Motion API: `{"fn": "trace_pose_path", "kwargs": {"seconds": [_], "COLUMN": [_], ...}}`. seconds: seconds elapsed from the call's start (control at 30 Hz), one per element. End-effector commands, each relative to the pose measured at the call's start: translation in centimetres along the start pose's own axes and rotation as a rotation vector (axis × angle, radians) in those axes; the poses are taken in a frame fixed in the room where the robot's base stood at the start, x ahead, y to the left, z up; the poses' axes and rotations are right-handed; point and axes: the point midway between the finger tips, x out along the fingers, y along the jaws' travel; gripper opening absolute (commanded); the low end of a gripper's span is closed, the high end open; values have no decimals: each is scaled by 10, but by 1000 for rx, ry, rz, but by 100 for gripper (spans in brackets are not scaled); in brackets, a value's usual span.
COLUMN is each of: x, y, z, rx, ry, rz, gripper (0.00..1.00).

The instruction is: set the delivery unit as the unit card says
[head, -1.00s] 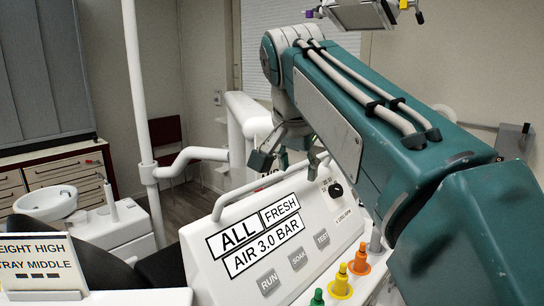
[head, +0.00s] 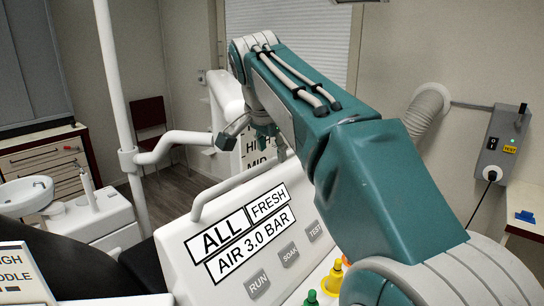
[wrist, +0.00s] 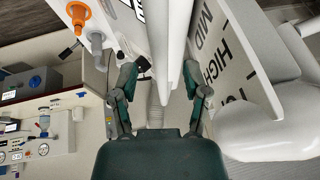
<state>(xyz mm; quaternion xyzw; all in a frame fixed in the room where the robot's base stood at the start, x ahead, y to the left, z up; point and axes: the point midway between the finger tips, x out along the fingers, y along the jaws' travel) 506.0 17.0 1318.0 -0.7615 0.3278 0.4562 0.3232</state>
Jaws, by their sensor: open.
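The delivery unit's white panel (head: 190,262) faces me in the head view. Its display reads ALL, FRESH, AIR 3.0 BAR, above buttons RUN, SOAK and TEST. The unit card (head: 18,275) is cut off at the left edge; only "HIGH" and "DDLE" show. A white scale plate (head: 252,150) behind the panel is partly hidden by my gripper (head: 265,140). In the wrist view the scale plate (wrist: 225,60) reads MID, HIGH and more lettering. My gripper (wrist: 160,78) is open, with a white bar (wrist: 173,45) running between its fingers; I cannot tell whether they touch it.
Yellow (head: 334,278) and green (head: 311,298) nozzles stand at the panel's lower right. A grey wall box (head: 500,143) with a hose (head: 427,110) is at right. A white pole (head: 115,90) and a basin (head: 25,192) are at left.

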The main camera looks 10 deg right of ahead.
Motion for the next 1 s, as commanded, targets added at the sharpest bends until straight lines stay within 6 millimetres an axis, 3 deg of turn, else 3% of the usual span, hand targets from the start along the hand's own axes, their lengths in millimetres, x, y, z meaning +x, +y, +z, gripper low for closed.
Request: {"fn": "trace_pose_path", "kwargs": {"seconds": [0.2, 0.5, 0.63, 1.0], "x": [22, 24, 24, 20], "y": [0, -1, -1, -3], "z": [1, 1, 1, -2], "rx": [0, 0, 0, 0], "ry": [0, 1, 1, 2], "rz": [0, -1, -1, -3], "gripper": [60, 60, 2, 0]}}
